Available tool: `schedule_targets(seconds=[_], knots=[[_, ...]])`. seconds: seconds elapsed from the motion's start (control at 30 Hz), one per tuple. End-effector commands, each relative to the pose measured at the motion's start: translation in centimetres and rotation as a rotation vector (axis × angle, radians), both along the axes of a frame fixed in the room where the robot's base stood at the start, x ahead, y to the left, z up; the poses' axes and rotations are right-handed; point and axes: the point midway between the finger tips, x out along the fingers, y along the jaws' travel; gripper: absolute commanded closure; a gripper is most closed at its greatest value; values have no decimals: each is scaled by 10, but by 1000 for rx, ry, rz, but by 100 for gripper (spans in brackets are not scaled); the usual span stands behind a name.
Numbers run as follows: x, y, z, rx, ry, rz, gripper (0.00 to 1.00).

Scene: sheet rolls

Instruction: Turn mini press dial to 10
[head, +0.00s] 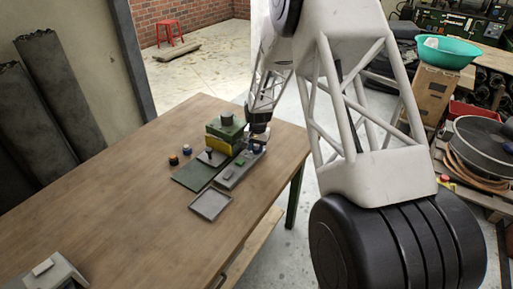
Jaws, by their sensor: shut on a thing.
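The mini press (222,134), with green and yellow blocks and a grey round top, stands on the wooden table near its far right corner. A grey control strip (232,177) with a small green part lies along its right side. My gripper (257,138) points down at the far end of this strip. It is shut on what looks like the dial (257,148), a small dark and pale part there. The fingers hide much of it, and its marks and number are too small to read.
The wooden table (130,180) is mostly clear on the left. A small grey tray (210,204) lies in front of the press. A grey device (52,272) sits at the near left. Dark rolls (45,85) lean on the wall.

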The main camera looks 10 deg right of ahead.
Motion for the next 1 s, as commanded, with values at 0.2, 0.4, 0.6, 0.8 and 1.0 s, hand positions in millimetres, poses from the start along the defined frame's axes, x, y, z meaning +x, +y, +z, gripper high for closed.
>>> schedule_targets(seconds=[0.2,0.4,0.6,0.8,1.0], knots=[[-2,0,-1,0,3,-96,88],[-2,0,-1,0,3,-131,88],[-2,0,-1,0,3,-134,88],[-2,0,-1,0,3,-133,58],[-1,0,-1,0,2,-133,39]])
